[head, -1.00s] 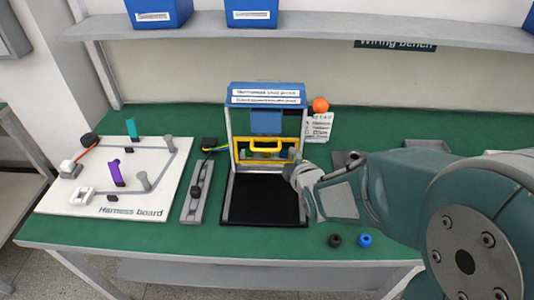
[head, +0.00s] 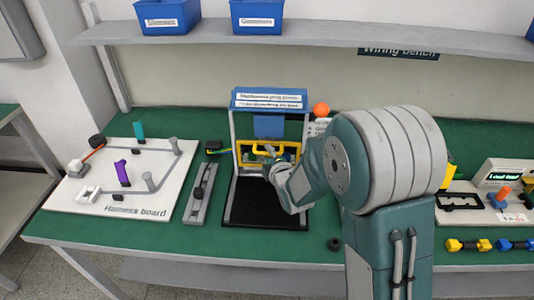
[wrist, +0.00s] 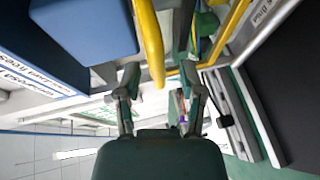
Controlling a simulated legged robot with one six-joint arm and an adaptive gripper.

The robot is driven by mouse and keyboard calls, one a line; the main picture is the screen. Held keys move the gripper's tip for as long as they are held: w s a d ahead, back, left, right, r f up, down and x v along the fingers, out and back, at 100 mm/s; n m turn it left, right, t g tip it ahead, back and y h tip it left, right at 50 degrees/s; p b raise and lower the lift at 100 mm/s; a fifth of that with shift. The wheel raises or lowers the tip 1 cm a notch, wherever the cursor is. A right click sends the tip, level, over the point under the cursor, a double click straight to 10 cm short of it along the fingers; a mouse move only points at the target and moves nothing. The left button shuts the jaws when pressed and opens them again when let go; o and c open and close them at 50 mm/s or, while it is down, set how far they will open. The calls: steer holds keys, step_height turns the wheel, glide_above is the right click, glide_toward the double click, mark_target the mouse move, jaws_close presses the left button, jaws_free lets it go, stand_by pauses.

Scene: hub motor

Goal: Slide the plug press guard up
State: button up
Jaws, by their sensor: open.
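The plug press stands mid-table, with a labelled blue top (head: 268,97) and a grey frame. Its yellow guard (head: 239,155) sits low in the frame, below the blue block (head: 268,126). My gripper (head: 270,158) is at the guard's front, partly hiding it and its handle. In the wrist view, the open fingers (wrist: 159,78) lie on either side of the yellow handle bar (wrist: 149,40), whose end shows between them. A gap shows beside the bar; contact cannot be told. The guard's yellow frame (wrist: 226,32) also shows in the wrist view.
The harness board (head: 110,185) and a grey rail (head: 199,195) lie left of the press. An orange ball (head: 321,109) is beside its top right. A black base (head: 250,215) lies below. A shelf with blue bins (head: 257,15) runs above. My arm covers the right middle.

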steer(key=shift+w+a+f, duration=0.15)
steer(key=shift+w+a, duration=0.15)
steer(key=shift+w, duration=0.35)
jaws_close()
step_height(320, 180, up, 10)
steer(key=shift+r, duration=0.2)
jaws_free()
steer(key=shift+d, duration=0.1)
